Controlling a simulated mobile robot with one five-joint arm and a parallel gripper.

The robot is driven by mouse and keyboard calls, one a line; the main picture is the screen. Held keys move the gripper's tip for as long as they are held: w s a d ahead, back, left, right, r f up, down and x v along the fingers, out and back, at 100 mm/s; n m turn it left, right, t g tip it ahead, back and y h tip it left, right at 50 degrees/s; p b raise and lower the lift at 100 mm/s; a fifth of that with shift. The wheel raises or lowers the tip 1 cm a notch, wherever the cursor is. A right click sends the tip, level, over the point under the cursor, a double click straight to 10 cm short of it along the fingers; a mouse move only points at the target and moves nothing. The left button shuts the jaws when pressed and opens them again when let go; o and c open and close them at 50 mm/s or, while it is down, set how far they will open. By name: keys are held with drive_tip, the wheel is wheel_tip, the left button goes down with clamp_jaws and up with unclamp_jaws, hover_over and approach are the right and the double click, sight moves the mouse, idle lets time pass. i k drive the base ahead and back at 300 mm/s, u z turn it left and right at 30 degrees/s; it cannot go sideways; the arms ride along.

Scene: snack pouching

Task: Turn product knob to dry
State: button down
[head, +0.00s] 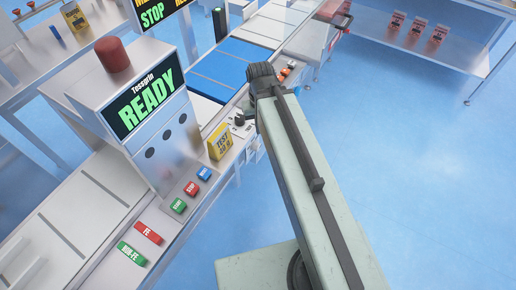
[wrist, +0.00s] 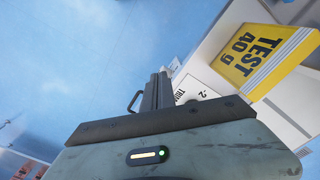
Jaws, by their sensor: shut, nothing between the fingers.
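A small dark knob (head: 239,120) shows on the machine's front ledge in the head view, just left of my arm, beside a yellow pouch marked TEST. I cannot read its setting or tell for certain that it is the product knob. In the wrist view, my gripper (wrist: 162,78) is shut and empty, its fingers pointing away from the camera. A white label plate (wrist: 200,82) with partly hidden print lies just right of the fingers. I cannot tell whether the fingers touch anything.
The yellow TEST pouch (head: 220,141) stands close to the arm; it also shows in the wrist view (wrist: 264,58). A grey cabinet with a READY screen (head: 148,100) and several coloured buttons (head: 190,189) are to the left. Blue floor (head: 430,150) is open at right.

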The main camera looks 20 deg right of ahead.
sight(256, 146)
drive_tip(key=u, duration=0.05)
drive_tip(key=k, duration=1)
drive_tip(key=u, duration=0.7)
drive_tip(key=i, duration=0.3)
drive_tip(key=u, duration=0.25)
